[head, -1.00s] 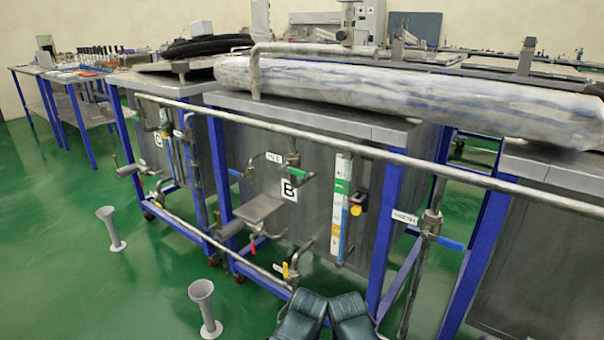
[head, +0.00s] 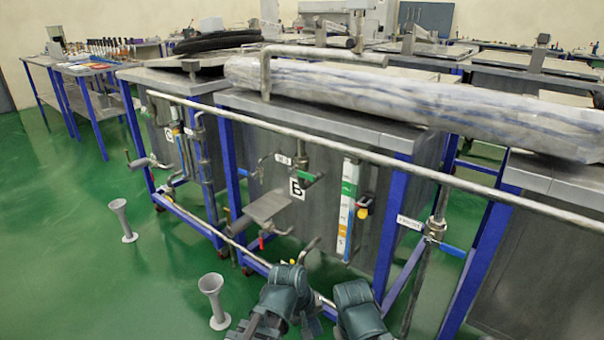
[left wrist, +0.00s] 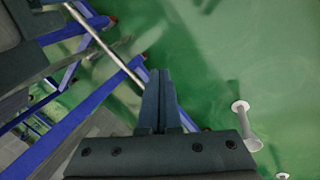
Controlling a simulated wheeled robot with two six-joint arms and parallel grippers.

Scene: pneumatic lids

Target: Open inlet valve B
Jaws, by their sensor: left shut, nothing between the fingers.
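Tank B (head: 330,215) carries a square plate marked B (head: 298,189). Just above the plate, a valve with a green handle (head: 311,177) sits on a pipe beside a small white label (head: 283,159), too small to read surely. I cannot tell surely that this is inlet valve B. My left gripper (head: 275,312) is low at the bottom of the head view, below and in front of the tank, well apart from the green handle. In the left wrist view its fingers (left wrist: 158,85) are shut and empty, over green floor. My right gripper's fingers do not show.
A long rail (head: 340,150) crosses in front of the tanks above the valves. A grey plate (head: 265,206) juts out left of B. A blue-handled valve (head: 452,250) is at the right. Two grey funnel-like stands (head: 213,300) (head: 122,220) stand on open floor at left.

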